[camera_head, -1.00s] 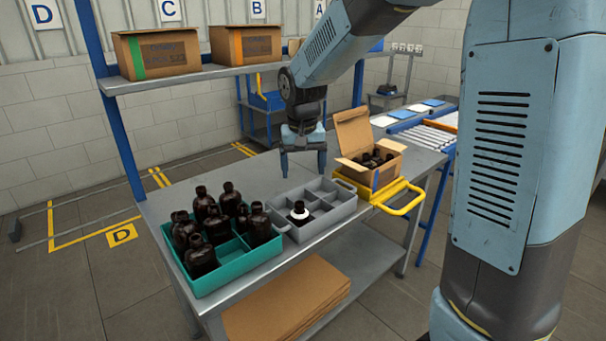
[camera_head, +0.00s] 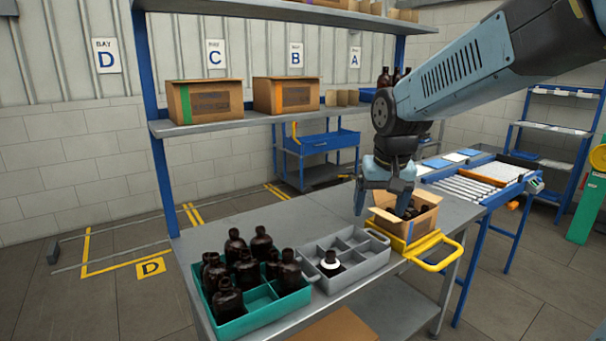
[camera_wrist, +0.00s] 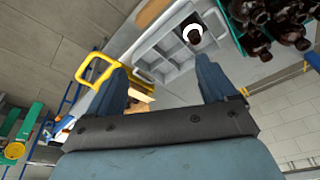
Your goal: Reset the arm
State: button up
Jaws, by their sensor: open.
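My gripper (camera_head: 384,198) is open and empty in the head view. It hangs above the table, in front of or over the open cardboard box (camera_head: 428,197) as seen there. In the wrist view my gripper (camera_wrist: 165,85) has its two blue fingers spread wide with nothing between them. A grey divided tray (camera_head: 372,264) stands on the table left of the box. It holds one dark bottle with a white collar (camera_head: 331,264), also seen in the wrist view (camera_wrist: 193,34). A teal crate (camera_head: 262,312) at the left holds several dark amber bottles (camera_head: 246,270).
The cardboard box holds dark bottles and sits by a yellow-handled tray (camera_head: 437,252). A roller conveyor (camera_head: 468,184) lies to the right. The table behind the crate is bare.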

jog(key=s+d+r+t, duration=0.1)
jog(key=s+d, duration=0.2)
jog(key=s, duration=0.5)
jog(key=s+d+r+t, duration=0.1)
jog(key=s+d+r, duration=0.1)
jog(key=s+d, duration=0.2)
jog(key=s, duration=0.3)
jog(key=shift+s+t, duration=0.35)
jog(key=shift+t, duration=0.05)
jog(key=shift+d, duration=0.1)
jog(key=shift+c, duration=0.5)
